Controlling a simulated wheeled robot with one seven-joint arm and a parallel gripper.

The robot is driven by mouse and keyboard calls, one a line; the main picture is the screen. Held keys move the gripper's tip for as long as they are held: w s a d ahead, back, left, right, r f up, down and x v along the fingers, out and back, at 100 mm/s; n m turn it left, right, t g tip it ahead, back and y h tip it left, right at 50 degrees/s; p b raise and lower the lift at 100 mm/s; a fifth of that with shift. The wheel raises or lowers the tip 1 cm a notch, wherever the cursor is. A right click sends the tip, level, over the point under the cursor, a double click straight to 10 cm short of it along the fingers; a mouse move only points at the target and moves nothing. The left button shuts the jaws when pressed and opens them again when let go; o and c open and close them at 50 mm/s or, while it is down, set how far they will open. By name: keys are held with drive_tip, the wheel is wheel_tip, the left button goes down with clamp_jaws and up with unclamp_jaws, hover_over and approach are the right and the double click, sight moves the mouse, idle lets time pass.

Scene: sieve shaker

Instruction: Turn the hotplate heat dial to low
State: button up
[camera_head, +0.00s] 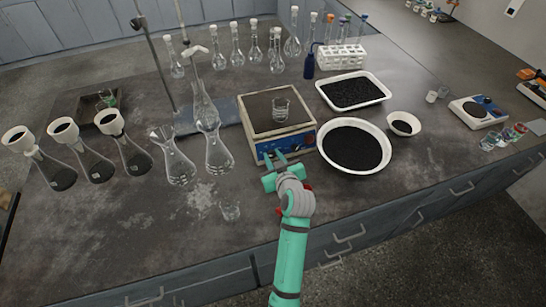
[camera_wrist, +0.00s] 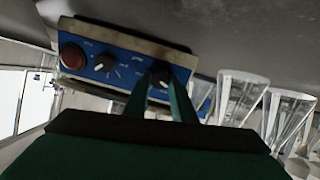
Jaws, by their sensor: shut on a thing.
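The hotplate (camera_head: 252,107) stands on the bench, with a small glass beaker (camera_head: 280,109) on its top. Its blue front panel (camera_wrist: 125,52) in the wrist view carries a red button (camera_wrist: 72,57) and two dark dials with white marks. One dial (camera_wrist: 103,62) is free, in the middle of the panel. The other dial (camera_wrist: 161,76), at the panel's right in the wrist view, is between my fingers. My gripper (camera_wrist: 163,83) is shut on it. The fingers partly hide this dial, and its label and setting are not readable. In the head view my gripper (camera_head: 279,160) is at the hotplate's front left.
Several flasks stand left of the hotplate, two close by (camera_head: 215,152). A white bowl of black grains (camera_head: 325,146) stands close on the right, with a black-filled tray (camera_head: 328,98) behind it.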

drive_tip(key=m, duration=0.4)
drive_tip(key=shift+m, duration=0.3)
drive_tip(key=shift+d+m, duration=0.1)
drive_tip(key=shift+m, duration=2)
drive_tip(key=o, duration=1.1)
drive_tip(key=shift+c, duration=0.2)
drive_tip(key=v, duration=1.1)
drive_tip(key=shift+w, duration=0.15)
